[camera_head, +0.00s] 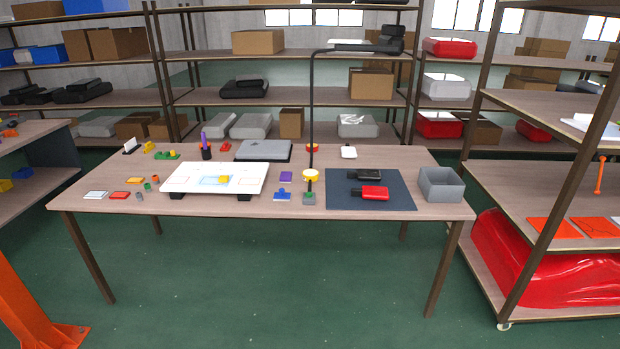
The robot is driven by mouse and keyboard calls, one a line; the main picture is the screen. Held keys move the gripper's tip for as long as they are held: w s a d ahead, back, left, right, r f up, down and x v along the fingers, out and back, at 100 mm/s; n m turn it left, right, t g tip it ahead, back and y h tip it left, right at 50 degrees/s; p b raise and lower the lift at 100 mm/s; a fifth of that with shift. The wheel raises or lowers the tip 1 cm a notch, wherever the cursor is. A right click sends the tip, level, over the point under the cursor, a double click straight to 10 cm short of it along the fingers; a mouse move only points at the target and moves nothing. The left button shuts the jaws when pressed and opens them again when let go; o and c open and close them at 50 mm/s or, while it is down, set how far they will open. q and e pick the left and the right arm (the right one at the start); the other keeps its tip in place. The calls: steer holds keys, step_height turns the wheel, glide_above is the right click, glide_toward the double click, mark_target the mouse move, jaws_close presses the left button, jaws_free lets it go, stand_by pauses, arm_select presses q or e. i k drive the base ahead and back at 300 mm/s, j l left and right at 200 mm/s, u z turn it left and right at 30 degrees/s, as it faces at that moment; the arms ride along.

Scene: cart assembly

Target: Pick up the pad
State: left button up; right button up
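Neither of my grippers shows in the head view. I cannot tell for sure which thing is the pad. A dark flat mat (342,197) lies on the right half of the wooden table (290,208), with a black device (364,175) and a red device (374,193) on it.
A white board (188,179) stands left of the table's middle, with a closed grey laptop-like thing (263,150) behind it. A grey open bin (440,184) is at the right end. A tall black lamp arm (311,110) rises mid-table. Shelves stand behind and right; the front floor is clear.

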mark_target(281, 195)
steer(key=i+j+z, duration=0.1)
steer(key=i, duration=0.35)
steer(key=i+j+z, duration=0.1)
steer(key=i+j, duration=0.2)
steer(key=i, duration=0.1)
